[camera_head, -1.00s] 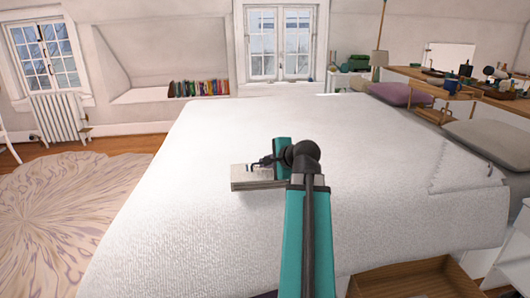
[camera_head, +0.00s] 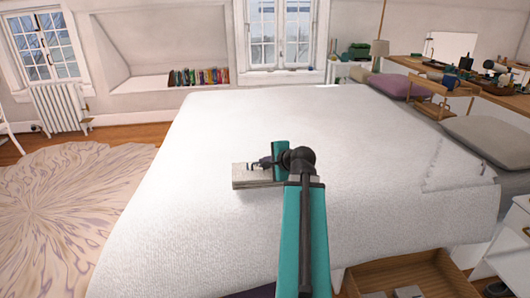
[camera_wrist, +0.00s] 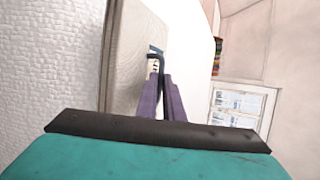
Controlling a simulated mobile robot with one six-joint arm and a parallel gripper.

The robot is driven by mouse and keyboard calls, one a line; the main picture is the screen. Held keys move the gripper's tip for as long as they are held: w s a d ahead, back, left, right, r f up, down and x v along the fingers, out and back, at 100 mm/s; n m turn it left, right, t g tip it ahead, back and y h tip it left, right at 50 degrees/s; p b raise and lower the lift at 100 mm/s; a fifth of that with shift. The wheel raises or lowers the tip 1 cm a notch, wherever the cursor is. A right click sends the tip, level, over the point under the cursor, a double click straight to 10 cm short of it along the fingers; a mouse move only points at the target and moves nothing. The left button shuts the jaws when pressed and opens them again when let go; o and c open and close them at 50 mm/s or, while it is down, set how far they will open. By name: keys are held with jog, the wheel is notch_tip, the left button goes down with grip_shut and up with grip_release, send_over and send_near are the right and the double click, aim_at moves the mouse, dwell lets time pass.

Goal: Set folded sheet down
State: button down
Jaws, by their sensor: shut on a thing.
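The folded sheet (camera_head: 256,180) is a pale grey-white flat stack with a layered edge, held out to the left of my arm over the white bed (camera_head: 390,215). It also shows in the wrist view (camera_wrist: 135,55), beside the textured white bed cover. My gripper (camera_head: 262,164) is shut on the sheet; its purple fingers show in the wrist view (camera_wrist: 162,97). I cannot tell whether the sheet's underside touches the bed.
Pillows (camera_head: 488,137) lie at the bed's right end. An open wooden drawer (camera_head: 410,275) is at the lower right. The bed around the sheet is clear.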

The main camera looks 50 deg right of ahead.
jog(key=shift+w+d+r+p, duration=0.15)
jog(key=shift+r+p, duration=0.1)
jog(key=shift+p, duration=0.4)
jog(key=w+d+p, duration=0.1)
jog(key=w+p, duration=0.1)
jog(key=p, duration=0.3)
jog(key=shift+d+f, duration=0.15)
jog(key=shift+d, duration=0.05)
jog(key=w+d+f, duration=0.1)
jog(key=w+d, duration=0.3)
jog(key=w, duration=0.1)
jog(key=shift+w, duration=0.35)
jog(key=shift+d, duration=0.1)
jog(key=shift+w+d+f, duration=0.15)
jog(key=shift+w+f, duration=0.05)
jog(key=shift+f, duration=0.7)
jog(key=shift+w+d+f, duration=0.1)
jog(key=shift+w+f, duration=0.05)
jog(key=shift+f, duration=0.75)
jog(key=shift+f, duration=0.25)
jog(key=c, duration=1.9)
grip_release()
jog(key=shift+r, duration=0.1)
